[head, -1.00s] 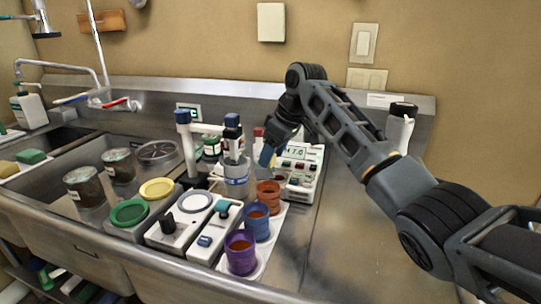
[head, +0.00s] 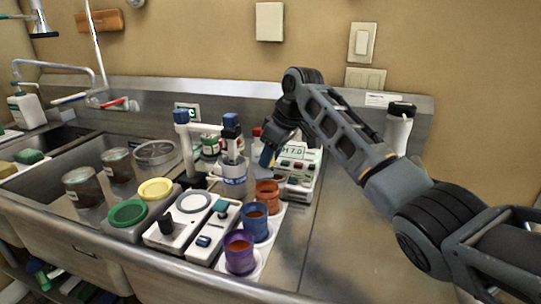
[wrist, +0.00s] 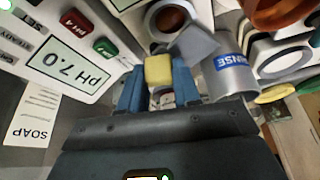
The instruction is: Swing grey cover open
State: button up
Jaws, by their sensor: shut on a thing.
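The grey cover (wrist: 198,44) is a flat grey plate in the wrist view, just ahead of my gripper. It stands at a tilt beside a round, light-rimmed opening (wrist: 171,19) with dark reddish contents. My gripper (wrist: 158,84) has blue fingers shut on a small yellow block (wrist: 158,69), which lies close to the cover's near edge; I cannot tell whether they are joined. In the head view my gripper (head: 267,157) reaches down in front of the pH meter (head: 297,167), and its fingers largely hide what it holds.
The rinse beaker (head: 234,180) stands just left of my gripper. Orange (head: 267,195), blue and purple cups stand in front on a white tray. Free steel counter (head: 345,215) lies to the right. A soap label (wrist: 31,118) shows in the wrist view.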

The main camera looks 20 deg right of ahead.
jog(key=shift+r+m+p, duration=0.15)
jog(key=shift+m+p, duration=0.15)
jog(key=shift+p, duration=0.35)
grip_shut()
jog(key=shift+a+m+t+h+p, duration=0.1)
jog(key=shift+m+t+h+p, duration=0.25)
jog(key=shift+m+p, duration=0.75)
jog(key=shift+m+h+p, duration=0.65)
jog(key=shift+m+p, duration=0.85)
jog(key=shift+p, duration=0.15)
jog(key=o, duration=1.1)
grip_release()
jog(key=shift+c, duration=0.2)
jog(key=v, duration=0.7)
jog(key=shift+s+r+b, duration=0.2)
jog(key=shift+s+b, duration=0.05)
jog(key=shift+b, duration=0.1)
